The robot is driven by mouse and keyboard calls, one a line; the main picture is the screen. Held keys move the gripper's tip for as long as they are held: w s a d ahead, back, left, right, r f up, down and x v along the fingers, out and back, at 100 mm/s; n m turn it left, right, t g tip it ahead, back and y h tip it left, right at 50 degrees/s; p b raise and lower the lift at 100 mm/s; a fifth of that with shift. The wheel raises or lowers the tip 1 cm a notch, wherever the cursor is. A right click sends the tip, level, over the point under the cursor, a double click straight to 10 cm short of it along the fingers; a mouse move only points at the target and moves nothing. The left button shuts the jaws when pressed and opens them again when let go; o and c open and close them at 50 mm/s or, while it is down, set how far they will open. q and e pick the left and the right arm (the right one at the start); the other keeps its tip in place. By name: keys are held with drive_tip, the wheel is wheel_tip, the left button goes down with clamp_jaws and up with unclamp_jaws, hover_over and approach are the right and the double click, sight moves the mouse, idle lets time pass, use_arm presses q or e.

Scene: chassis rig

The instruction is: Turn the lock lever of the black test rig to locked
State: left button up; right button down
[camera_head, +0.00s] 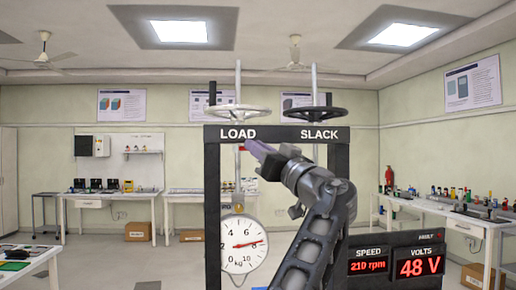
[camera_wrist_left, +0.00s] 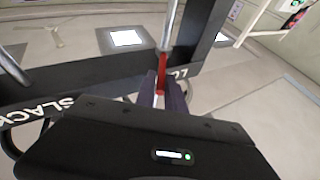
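The black test rig (camera_head: 212,200) stands ahead, with LOAD and SLACK on its top beam. My left gripper (camera_head: 256,149), purple-tipped, is raised just below the beam, by the rod under LOAD. In the left wrist view, my left gripper's two purple fingers (camera_wrist_left: 163,92) point at the upright metal rod (camera_wrist_left: 170,25). A red lever-like part (camera_wrist_left: 162,72) at the rod reaches in between the fingers. I take it for the lock lever. I cannot tell whether the fingers press on it. My right gripper is in neither view.
Two handwheels, pale (camera_head: 237,112) and black (camera_head: 316,114), top the rig. A round dial gauge (camera_head: 243,244) hangs below LOAD. A display box (camera_head: 395,262) reads 210 rpm and 48 V at the lower right. Benches line the walls behind.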

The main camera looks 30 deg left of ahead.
use_arm(q)
drive_tip(key=shift+o, duration=0.4)
drive_tip(key=shift+f, duration=0.1)
drive_tip(key=shift+d+f+b, duration=0.15)
drive_tip(key=shift+d+b, duration=0.05)
drive_tip(key=shift+b, duration=0.1)
drive_tip(key=b+v, duration=0.4)
drive_tip(key=v, duration=0.3)
drive_tip(key=shift+s+d, duration=0.15)
